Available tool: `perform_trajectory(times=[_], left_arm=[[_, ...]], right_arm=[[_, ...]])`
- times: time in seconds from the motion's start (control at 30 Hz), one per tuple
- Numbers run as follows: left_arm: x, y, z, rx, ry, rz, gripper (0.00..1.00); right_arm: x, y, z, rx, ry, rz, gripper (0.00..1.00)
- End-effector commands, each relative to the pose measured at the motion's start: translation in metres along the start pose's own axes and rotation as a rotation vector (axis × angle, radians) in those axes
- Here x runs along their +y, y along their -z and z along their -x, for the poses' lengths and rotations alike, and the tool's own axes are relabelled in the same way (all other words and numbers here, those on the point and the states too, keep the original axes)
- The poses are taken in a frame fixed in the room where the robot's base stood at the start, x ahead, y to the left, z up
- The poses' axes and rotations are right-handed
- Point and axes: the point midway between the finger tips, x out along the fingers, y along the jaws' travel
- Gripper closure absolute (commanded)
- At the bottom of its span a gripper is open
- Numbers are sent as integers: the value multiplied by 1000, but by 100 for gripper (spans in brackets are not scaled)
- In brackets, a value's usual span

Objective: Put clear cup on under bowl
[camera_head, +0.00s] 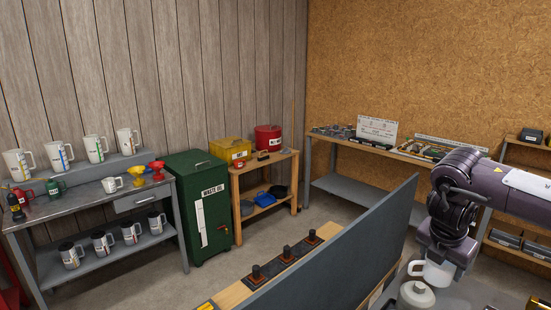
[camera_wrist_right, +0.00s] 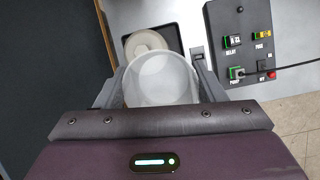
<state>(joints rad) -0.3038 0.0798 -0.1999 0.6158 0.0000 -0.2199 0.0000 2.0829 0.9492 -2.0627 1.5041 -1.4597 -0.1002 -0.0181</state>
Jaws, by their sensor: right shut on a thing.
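My right gripper (camera_head: 433,258) is shut on the clear cup (camera_head: 438,274). In the right wrist view, the two fingers of the gripper (camera_wrist_right: 158,88) press on opposite sides of the whitish, see-through cup (camera_wrist_right: 162,78). The cup is held over a grey work surface. A pale round, bowl-like piece (camera_head: 416,295) stands just below and left of the cup. It also shows beyond the cup in the wrist view (camera_wrist_right: 146,42), over a dark square recess; the cup partly overlaps it. I cannot tell how far apart they are. My left gripper is not in view.
A dark control panel (camera_wrist_right: 240,42) with buttons and a black cable lies right of the cup. A tall grey partition (camera_head: 350,240) stands to the left. Benches with mugs, funnels and bins line the far walls, with open floor between.

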Motion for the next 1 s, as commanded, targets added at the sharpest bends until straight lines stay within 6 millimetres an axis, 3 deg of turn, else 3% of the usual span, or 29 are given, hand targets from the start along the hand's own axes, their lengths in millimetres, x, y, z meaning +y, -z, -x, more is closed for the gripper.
perform_trajectory(times=[0.37, 0.8, 1.0], left_arm=[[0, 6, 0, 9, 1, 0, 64], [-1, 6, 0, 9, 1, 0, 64], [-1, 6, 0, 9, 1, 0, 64]], right_arm=[[1, 78, 21, -43, 240, -564, 59], [0, 192, 49, -87, 593, -1413, 59], [0, 232, 59, -103, 718, -1711, 59]])
